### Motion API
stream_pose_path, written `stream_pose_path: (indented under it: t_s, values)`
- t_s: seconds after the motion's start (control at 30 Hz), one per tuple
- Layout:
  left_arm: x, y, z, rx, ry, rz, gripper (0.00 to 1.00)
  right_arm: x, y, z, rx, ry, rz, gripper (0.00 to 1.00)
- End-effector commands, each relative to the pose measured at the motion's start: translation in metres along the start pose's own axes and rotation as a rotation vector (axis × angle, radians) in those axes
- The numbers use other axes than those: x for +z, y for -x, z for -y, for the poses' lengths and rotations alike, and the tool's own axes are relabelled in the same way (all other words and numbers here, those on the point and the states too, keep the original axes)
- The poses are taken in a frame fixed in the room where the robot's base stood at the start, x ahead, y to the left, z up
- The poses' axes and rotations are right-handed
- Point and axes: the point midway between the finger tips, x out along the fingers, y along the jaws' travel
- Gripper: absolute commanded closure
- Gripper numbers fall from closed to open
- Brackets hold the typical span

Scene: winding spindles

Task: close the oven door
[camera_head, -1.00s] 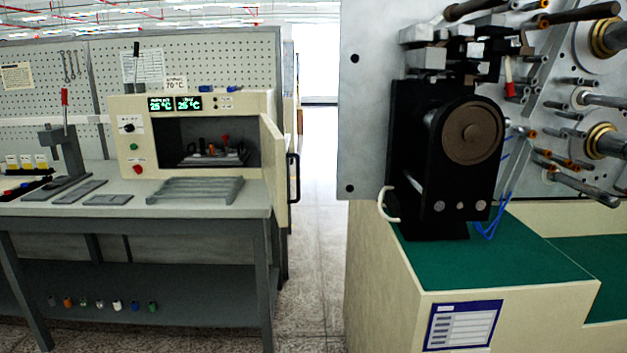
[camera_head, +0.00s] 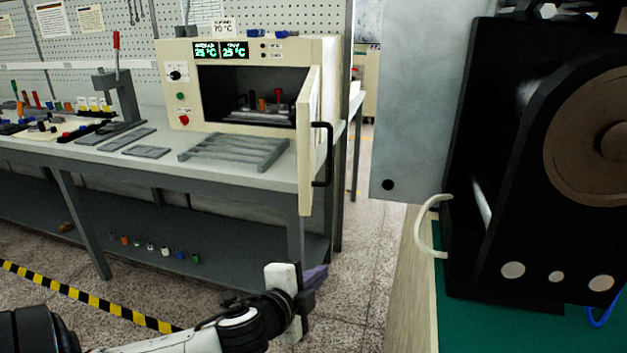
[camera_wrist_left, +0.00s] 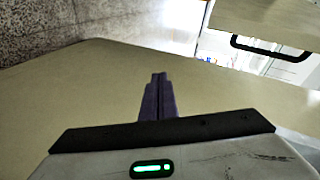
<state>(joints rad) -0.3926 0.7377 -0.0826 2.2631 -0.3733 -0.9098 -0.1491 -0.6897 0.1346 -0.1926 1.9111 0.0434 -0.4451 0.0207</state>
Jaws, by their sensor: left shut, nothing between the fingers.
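The oven (camera_head: 183,108) stands on the workbench in the head view, a beige box with two green displays and a dark chamber. Its beige door (camera_head: 308,135) stands open, swung out toward me on the right side. A black bar handle (camera_head: 321,155) is on the door's outer face. My left gripper (camera_head: 316,277) is low in front of the bench, below the door and apart from it. Its purple fingers (camera_wrist_left: 159,98) are shut and empty in the left wrist view. The handle also shows there (camera_wrist_left: 270,47) at the upper right. My right gripper is not in view.
A grey rack (camera_head: 232,152) lies on the bench in front of the oven. A winding machine with a black bracket (camera_head: 480,220) and a pale curved handle (camera_head: 424,228) fills the right. Speckled floor (camera_head: 350,290) is free between bench and machine.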

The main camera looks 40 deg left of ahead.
Motion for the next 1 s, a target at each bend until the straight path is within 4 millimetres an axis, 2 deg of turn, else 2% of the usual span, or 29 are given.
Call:
stream_pose_path:
  t_s: [0.03, 0.1, 0.2, 0.3, 0.47, 0.8, 1.0]
  values:
    - [-0.006, 0.002, 0.041, -0.095, -0.082, -0.001, 1.00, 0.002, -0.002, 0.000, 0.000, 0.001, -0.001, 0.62]
    - [-0.011, 0.009, 0.086, -0.199, -0.163, 0.012, 1.00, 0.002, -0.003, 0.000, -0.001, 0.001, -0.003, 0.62]
    - [-0.018, 0.022, 0.129, -0.307, -0.239, 0.027, 1.00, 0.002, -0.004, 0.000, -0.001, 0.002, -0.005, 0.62]
    - [-0.022, 0.029, 0.151, -0.364, -0.275, 0.038, 1.00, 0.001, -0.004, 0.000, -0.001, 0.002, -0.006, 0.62]
    - [-0.024, 0.022, 0.164, -0.385, -0.285, 0.043, 1.00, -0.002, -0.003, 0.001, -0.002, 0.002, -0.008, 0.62]
    - [-0.024, -0.030, 0.183, -0.380, -0.282, 0.044, 1.00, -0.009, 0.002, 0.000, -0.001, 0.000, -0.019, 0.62]
    - [-0.024, -0.054, 0.193, -0.380, -0.282, 0.044, 1.00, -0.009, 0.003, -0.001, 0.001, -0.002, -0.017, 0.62]
